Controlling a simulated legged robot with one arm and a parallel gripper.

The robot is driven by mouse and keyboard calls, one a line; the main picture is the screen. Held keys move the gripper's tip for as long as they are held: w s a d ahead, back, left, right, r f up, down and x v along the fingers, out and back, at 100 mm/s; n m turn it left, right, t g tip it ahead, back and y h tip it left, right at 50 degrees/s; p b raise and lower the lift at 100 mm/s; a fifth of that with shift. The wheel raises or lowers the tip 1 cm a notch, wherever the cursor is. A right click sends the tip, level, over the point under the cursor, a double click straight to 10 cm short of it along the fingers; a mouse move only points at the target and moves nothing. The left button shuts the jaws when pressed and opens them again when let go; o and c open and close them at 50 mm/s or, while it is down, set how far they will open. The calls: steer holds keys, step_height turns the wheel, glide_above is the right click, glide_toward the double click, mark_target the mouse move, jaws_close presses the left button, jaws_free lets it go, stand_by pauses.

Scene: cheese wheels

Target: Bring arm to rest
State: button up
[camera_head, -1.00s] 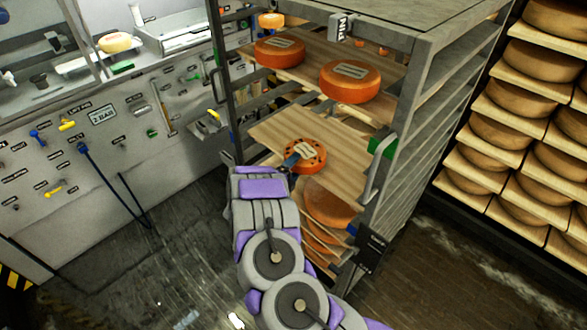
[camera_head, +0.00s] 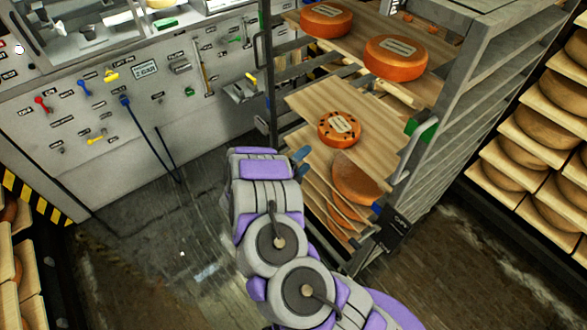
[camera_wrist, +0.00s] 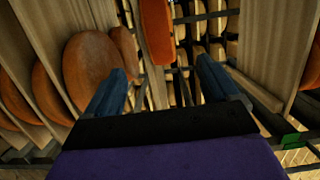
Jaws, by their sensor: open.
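My grey and purple arm reaches up from the bottom of the head view, and its gripper (camera_head: 281,140) is just left of the cheese rack. The gripper is open and empty, as the wrist view also shows, with its two blue fingers (camera_wrist: 160,88) well apart. A spotted orange cheese wheel (camera_head: 339,128) lies flat on a wooden shelf board (camera_head: 315,103) of the rack, to the right of the gripper and apart from it. In the wrist view, an orange wheel (camera_wrist: 156,30) and brown wheels (camera_wrist: 92,72) show on boards beyond the fingers.
The metal rack (camera_head: 450,90) holds two orange wheels (camera_head: 325,19) (camera_head: 396,57) on a higher board and others lower down. A grey tool wall (camera_head: 110,120) with hanging tools stands at the left. Shelves of cheese (camera_head: 545,125) line the right. The floor (camera_head: 150,240) left of my arm is clear.

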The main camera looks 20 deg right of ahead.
steer(key=shift+v, duration=2.55)
